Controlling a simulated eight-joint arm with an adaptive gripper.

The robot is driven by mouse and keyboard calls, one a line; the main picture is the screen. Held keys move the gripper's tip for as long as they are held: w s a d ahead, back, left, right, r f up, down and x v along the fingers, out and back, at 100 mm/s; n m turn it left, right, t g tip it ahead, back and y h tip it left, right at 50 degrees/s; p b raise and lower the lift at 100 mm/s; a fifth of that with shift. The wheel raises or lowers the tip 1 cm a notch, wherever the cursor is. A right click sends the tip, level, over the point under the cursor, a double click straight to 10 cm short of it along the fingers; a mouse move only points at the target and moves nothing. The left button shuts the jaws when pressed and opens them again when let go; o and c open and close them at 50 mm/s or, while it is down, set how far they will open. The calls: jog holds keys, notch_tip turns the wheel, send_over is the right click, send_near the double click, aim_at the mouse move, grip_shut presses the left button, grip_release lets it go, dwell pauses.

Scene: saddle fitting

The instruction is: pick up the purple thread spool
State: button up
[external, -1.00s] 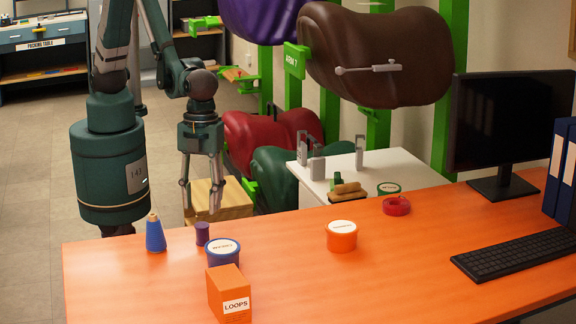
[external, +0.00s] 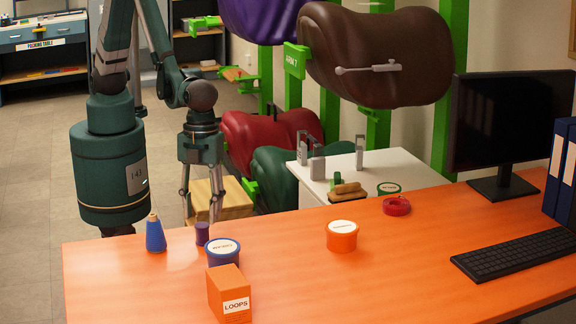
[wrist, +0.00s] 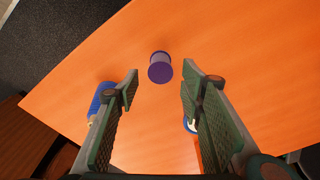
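The purple thread spool (external: 202,233) stands upright near the left back edge of the orange table, between a blue cone and a blue tub. In the wrist view the spool (wrist: 160,67) lies ahead of the fingertips, near the line midway between them. My gripper (external: 201,219) points down and is just above and behind the spool in the external view. The wrist view shows its two fingers (wrist: 160,83) spread wide with nothing between them.
The blue cone (external: 155,234) stands left of the spool. The blue tub (external: 222,254) stands close on the right, with the orange LOOPS box (external: 228,294) in front. An orange tub (external: 341,236) is farther right. The front middle of the table (external: 370,285) is clear.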

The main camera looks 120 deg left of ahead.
aim_at(202, 225)
jog(key=shift+w+d+f+b, duration=0.1)
jog(key=shift+f+b, duration=0.1)
jog(key=shift+f, duration=0.65)
jog(key=shift+s+d+f+b, duration=0.1)
jog(key=shift+f+b, duration=0.15)
jog(key=shift+f, duration=0.65)
jog(key=shift+w+d+f+b, duration=0.1)
jog(key=shift+f+b, duration=0.1)
jog(key=shift+f, duration=0.65)
jog(key=shift+c, duration=0.7)
jog(key=c, duration=0.8)
